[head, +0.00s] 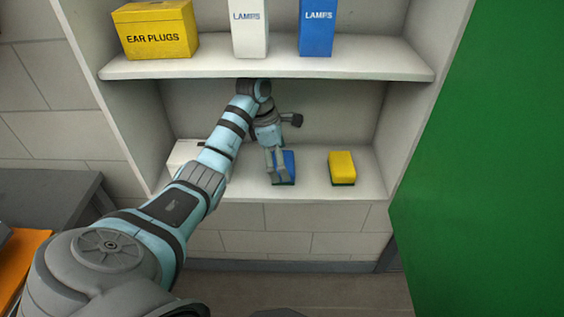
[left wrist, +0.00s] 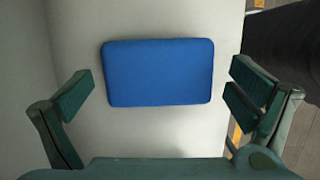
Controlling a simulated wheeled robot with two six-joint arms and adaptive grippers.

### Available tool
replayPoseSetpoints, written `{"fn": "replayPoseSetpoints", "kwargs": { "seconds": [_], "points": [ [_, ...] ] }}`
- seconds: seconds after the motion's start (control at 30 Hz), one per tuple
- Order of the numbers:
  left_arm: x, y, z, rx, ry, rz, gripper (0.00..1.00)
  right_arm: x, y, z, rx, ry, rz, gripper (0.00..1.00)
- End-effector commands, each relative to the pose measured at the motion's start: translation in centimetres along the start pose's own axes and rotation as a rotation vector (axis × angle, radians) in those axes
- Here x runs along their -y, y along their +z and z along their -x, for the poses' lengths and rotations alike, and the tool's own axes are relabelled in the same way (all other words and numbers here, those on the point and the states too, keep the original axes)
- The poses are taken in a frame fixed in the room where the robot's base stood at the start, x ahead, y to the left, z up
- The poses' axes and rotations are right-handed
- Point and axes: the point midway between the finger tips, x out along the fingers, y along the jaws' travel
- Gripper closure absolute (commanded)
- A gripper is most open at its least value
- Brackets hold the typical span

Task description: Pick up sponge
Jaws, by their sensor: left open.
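A yellow sponge (head: 342,166) with a dark green underside lies on the lower shelf, right of my left gripper. A blue block, which looks like a sponge (head: 289,166), lies on the same shelf, partly hidden behind my left gripper (head: 278,178). In the left wrist view the blue sponge (left wrist: 158,73) lies flat between the two spread fingers of the left gripper (left wrist: 160,95), with a gap on either side. The left gripper is open and empty, pointing down over the blue sponge. My right gripper is in neither view.
The lower shelf (head: 230,186) has walls at both sides and an upper shelf (head: 270,66) above. A white box (head: 184,154) stands at its left end. A yellow ear plugs box (head: 155,32), a white lamps box (head: 249,30) and a blue lamps box (head: 316,28) stand above.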

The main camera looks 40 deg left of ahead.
Motion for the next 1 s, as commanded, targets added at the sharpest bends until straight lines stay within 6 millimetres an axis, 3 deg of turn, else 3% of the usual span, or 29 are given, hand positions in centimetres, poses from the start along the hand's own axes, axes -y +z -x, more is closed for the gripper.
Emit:
{"fn": "replayPoseSetpoints", "kwargs": {
  "seconds": [0.2, 0.43, 0.77, 1.0],
  "points": [
    [0.0, 0.0, -0.3, 0.001, 0.002, -0.001, 0.0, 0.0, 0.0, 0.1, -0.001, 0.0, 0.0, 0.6],
    [0.0, 0.0, -0.3, 0.002, 0.002, -0.001, 0.36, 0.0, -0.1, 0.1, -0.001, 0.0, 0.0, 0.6],
    [0.0, -0.1, -0.2, 0.002, 0.001, -0.001, 0.36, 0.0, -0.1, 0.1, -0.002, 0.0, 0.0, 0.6],
    [-0.1, -0.2, 1.2, 0.002, 0.005, 0.008, 0.36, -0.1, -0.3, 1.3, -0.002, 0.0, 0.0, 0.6]
  ]
}}
